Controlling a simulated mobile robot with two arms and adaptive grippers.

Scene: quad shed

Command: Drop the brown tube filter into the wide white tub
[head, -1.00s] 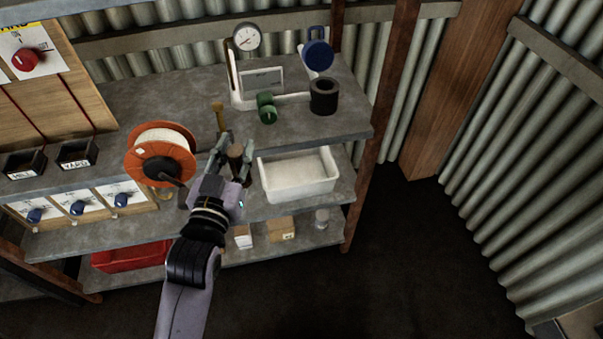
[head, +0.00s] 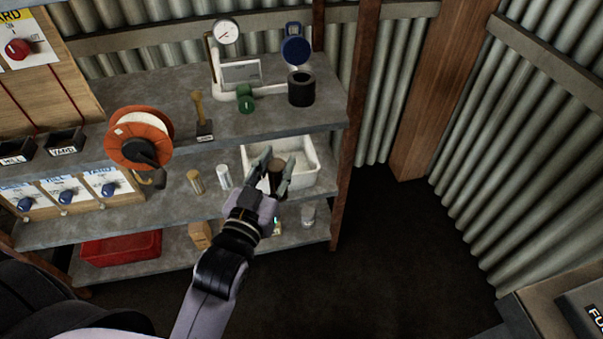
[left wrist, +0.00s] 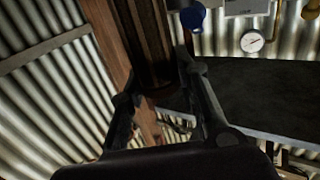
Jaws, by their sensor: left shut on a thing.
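My left gripper (head: 275,165) is shut on the brown tube filter (head: 277,174), a short dark cylinder held roughly upright between the fingers. The wide white tub (head: 311,160) stands on the middle shelf; in the head view the gripper and filter overlap its front left part. I cannot tell exactly how high the filter is above the tub. In the left wrist view the filter (left wrist: 148,45) shows dark between the fingers, and the tub is not seen. My right gripper is not in view.
The upper shelf (head: 165,95) overhangs behind the tub, carrying a gauge stand, a green cylinder (head: 245,98) and a black cylinder (head: 301,90). A brass cylinder (head: 196,182) and a pale cylinder (head: 224,177) stand left of the tub. A brown post (head: 350,130) is right.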

